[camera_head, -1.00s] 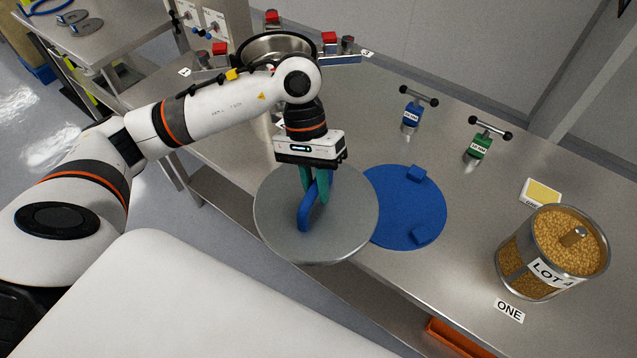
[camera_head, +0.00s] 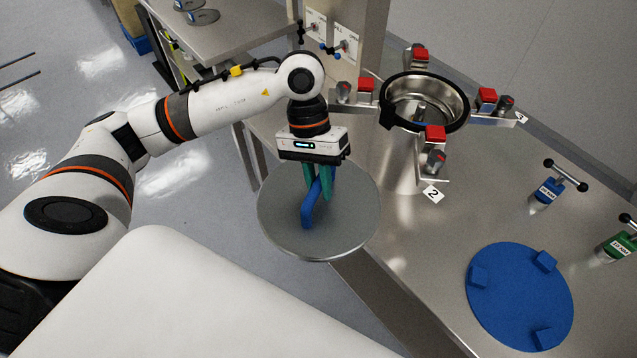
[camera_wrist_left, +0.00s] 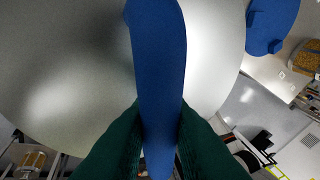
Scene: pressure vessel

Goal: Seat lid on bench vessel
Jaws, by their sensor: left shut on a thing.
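The lid (camera_head: 345,225) is a round grey metal disc with a blue handle (camera_head: 308,212). My left gripper (camera_head: 318,190) is shut on the handle, and the lid hangs roughly level off the bench's front edge. In the left wrist view the green fingers grip the blue handle (camera_wrist_left: 160,75) above the lid (camera_wrist_left: 65,75). The bench vessel (camera_head: 425,100) is an open steel bowl with a black rim, behind and to the right of the lid, apart from it. Red-topped clamps (camera_head: 434,133) stand around the vessel on brackets. My right gripper is not in view.
A round blue mat (camera_head: 520,300) with blue blocks lies empty on the steel bench (camera_head: 450,225). A blue T-handled tool (camera_head: 550,190) and a green one (camera_head: 618,243) stand at the right. A side table (camera_head: 215,45) is at the back left.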

